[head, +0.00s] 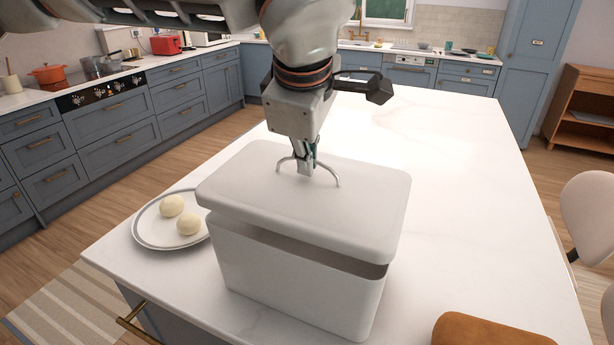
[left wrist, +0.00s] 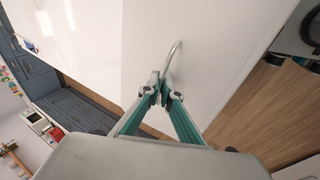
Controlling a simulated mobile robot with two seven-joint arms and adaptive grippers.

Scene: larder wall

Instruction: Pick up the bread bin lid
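The bread bin lid (head: 330,215) is a white rounded slab with a thin metal arch handle (head: 330,176). It sits slightly above the white bread bin (head: 290,280), with a dark gap showing along the front and at the right corner. My left gripper (head: 306,170) points down over the lid with its fingers closed on the handle. In the left wrist view the fingertips (left wrist: 162,92) meet around the handle (left wrist: 175,55), and the white lid (left wrist: 205,30) lies behind them. Contact between lid and bin at the back is hidden. My right gripper is not in view.
A round plate (head: 150,238) with two pale dough balls (head: 180,214) stands just left of the bin. A brown rounded object (head: 490,332) lies at the front right of the white counter (head: 450,190). The counter behind and right is clear. A chair (head: 588,215) stands at right.

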